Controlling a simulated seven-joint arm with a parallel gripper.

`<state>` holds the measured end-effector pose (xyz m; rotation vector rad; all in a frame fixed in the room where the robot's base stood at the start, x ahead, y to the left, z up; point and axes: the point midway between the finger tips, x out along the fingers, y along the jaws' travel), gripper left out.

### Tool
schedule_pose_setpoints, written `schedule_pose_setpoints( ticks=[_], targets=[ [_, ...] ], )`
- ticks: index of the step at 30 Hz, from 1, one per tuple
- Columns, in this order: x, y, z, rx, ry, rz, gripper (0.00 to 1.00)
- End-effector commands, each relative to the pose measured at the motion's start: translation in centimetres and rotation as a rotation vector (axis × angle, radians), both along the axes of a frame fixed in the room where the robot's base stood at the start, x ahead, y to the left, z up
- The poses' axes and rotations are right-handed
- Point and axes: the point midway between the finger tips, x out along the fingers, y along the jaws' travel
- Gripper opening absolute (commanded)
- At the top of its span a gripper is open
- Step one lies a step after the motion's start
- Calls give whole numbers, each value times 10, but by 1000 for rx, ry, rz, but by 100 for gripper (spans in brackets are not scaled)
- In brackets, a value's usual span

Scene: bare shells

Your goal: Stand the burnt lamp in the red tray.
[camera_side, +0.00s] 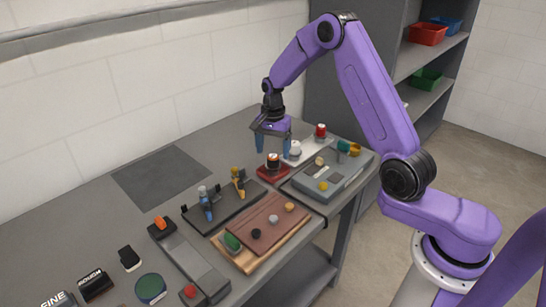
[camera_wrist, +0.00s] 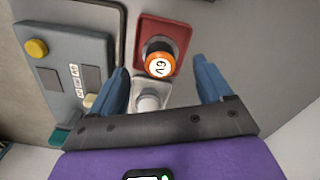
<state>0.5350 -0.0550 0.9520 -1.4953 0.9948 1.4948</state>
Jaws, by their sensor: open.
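A red tray (camera_side: 264,174) sits on the bench below my gripper, and it also shows in the wrist view (camera_wrist: 172,24). An orange-rimmed lamp (camera_wrist: 160,65) with a white top marked "6V" and a dark body stands in it, apparently upright; the side view shows it too (camera_side: 273,160). A white lamp-like piece (camera_wrist: 148,102) stands beside it on a pale tray (camera_side: 309,158). I cannot tell by sight which is burnt. My gripper (camera_side: 273,153) is open, its blue fingers apart over the red tray with nothing held; one is on each side of the orange-rimmed lamp in the wrist view.
A red-topped piece (camera_side: 320,131) stands at the pale tray's far end. A grey panel (camera_side: 338,186) with yellow buttons is close to the right. A dark rack (camera_side: 226,206), a reddish-brown board (camera_side: 261,229) and several small items lie nearer. A dark mat (camera_side: 160,176) is bare.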

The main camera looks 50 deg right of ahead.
Motion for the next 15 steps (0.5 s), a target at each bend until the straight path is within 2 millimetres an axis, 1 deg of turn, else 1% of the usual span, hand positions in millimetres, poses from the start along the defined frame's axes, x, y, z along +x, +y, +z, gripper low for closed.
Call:
schedule_pose_setpoints(
  ticks=[1, 6, 9, 12, 15],
  targets=[
    [1, 0, 13, -1, -6, 0, 79],
    [1, 0, 46, -1, -6, 0, 79],
    [1, 0, 62, 0, -4, 0, 79],
    [1, 0, 73, -1, -3, 0, 79],
    [0, 0, 80, -1, -1, 0, 79]
  ],
)
